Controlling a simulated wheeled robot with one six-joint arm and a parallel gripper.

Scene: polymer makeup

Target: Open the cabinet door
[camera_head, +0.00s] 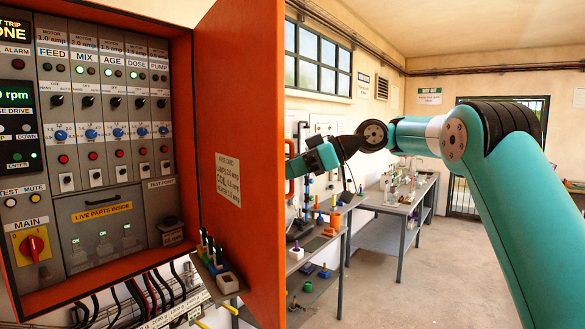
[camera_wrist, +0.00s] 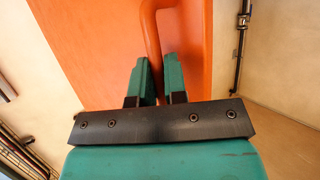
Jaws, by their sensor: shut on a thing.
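The orange cabinet door (camera_head: 238,100) stands swung wide open, its inner face with a paper label towards the head camera. The cabinet (camera_head: 100,292) behind it shows its panel of switches and knobs. The orange door handle (camera_wrist: 150,28) is on the door's outer face. My gripper (camera_wrist: 160,62) is shut on the handle, with one green finger on each side of it.
A bench (camera_head: 330,240) with many small coloured parts stands behind the door. A grey table (camera_head: 385,208) stands further back. Open floor (camera_head: 400,290) lies in front of them.

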